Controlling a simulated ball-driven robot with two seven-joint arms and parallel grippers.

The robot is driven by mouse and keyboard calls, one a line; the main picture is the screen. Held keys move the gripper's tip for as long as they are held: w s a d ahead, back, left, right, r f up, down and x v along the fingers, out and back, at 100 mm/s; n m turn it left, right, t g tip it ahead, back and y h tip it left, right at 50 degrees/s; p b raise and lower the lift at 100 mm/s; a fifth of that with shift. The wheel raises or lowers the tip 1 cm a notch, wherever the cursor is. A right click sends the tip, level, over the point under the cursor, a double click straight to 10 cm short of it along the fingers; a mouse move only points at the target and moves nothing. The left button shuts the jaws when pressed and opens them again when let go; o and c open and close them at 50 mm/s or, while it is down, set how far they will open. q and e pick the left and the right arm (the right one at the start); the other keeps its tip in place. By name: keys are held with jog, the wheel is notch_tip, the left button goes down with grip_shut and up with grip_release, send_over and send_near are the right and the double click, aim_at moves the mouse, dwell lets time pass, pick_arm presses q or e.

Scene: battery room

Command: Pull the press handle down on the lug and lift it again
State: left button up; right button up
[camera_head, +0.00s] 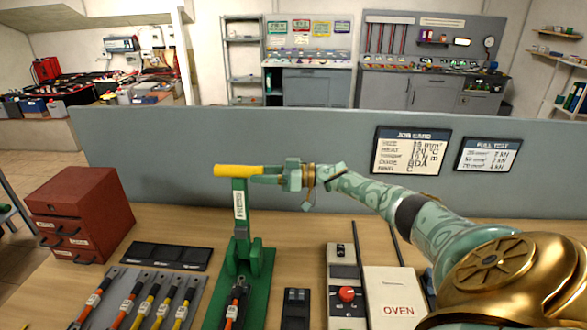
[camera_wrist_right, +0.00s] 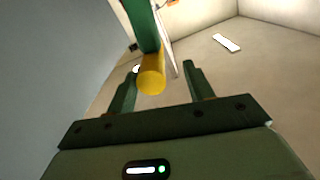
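The green press (camera_head: 240,212) stands upright on the bench with its yellow handle (camera_head: 238,171) at the top, raised and lying level. The handle's rounded end also shows in the right wrist view (camera_wrist_right: 151,80). My right gripper (camera_head: 264,178) is at the handle's right end. In the right wrist view its open fingers (camera_wrist_right: 160,85) stand either side of the handle, with a gap on each side. A lug on an orange cable (camera_head: 233,309) lies at the press's base; its tip is partly hidden by the press. My left gripper is not in view.
Several cables with lugs (camera_head: 138,300) lie on a grey mat left of the press. A black tray (camera_head: 168,256) and red drawer cabinet (camera_head: 78,213) are farther left. A white oven (camera_head: 392,292) and a heater-like unit with a red knob (camera_head: 346,294) stand right. A grey partition (camera_head: 300,135) runs behind.

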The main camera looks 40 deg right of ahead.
jog(key=b+v, duration=0.1)
jog(key=v, duration=1.2)
jog(key=shift+s+d+b, duration=0.25)
jog(key=shift+s+b, duration=0.05)
